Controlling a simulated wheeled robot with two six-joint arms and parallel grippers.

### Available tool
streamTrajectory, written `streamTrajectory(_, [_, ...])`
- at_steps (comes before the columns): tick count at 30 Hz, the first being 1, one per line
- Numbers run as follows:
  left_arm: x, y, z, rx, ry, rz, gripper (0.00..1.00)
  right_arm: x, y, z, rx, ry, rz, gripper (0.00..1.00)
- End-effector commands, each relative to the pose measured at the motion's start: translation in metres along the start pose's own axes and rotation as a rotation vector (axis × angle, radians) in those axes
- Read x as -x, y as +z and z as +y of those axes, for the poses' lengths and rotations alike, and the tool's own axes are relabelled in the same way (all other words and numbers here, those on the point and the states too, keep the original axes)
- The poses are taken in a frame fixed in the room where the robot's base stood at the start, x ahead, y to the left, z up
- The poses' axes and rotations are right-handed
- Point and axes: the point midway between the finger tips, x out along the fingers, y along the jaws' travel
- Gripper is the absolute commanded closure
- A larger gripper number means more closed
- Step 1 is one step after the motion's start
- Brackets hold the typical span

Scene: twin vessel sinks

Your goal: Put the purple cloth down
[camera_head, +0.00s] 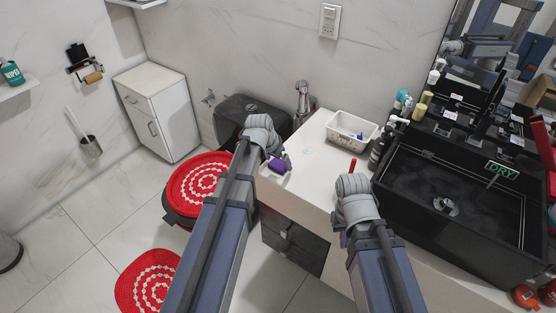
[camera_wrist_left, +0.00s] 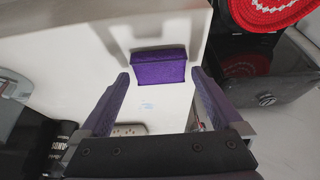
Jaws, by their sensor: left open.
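The purple cloth (camera_head: 277,166) appears as a small folded block at the left end of the white counter (camera_head: 306,166). In the left wrist view the cloth (camera_wrist_left: 159,68) lies just beyond my spread fingertips, with clear gaps on both sides. My left gripper (camera_wrist_left: 160,79) is open, empty and close to the cloth, not visibly touching it. In the head view the left wrist partly hides that gripper (camera_head: 281,155). My right gripper (camera_head: 342,232) is over the front of the counter; its wrist hides most of its fingers, so its opening cannot be told.
A white basket (camera_head: 352,130) stands at the back of the counter. Bottles (camera_head: 382,141) and a black sink (camera_head: 455,200) are to the right. A toilet with a red patterned cover (camera_head: 199,181) is to the left. The counter between the basket and my left gripper is mostly clear.

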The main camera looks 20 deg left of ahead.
Motion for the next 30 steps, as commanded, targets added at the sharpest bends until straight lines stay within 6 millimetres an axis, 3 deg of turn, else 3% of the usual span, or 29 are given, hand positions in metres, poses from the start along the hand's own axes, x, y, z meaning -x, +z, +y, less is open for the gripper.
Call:
streamTrajectory(18, [0.101,-0.001,0.0,0.001,0.0,0.0,0.0,0.093,0.005,0.009,-0.001,0.0,0.0,1.0])
streamTrajectory(27, [0.112,0.0,0.0,0.0,0.0,-0.001,0.0,0.103,0.006,0.01,-0.001,0.0,0.0,1.0])
streamTrajectory(30, [0.111,0.004,0.015,-0.005,0.008,-0.021,0.0,0.102,0.006,0.01,-0.001,0.0,0.0,1.0])
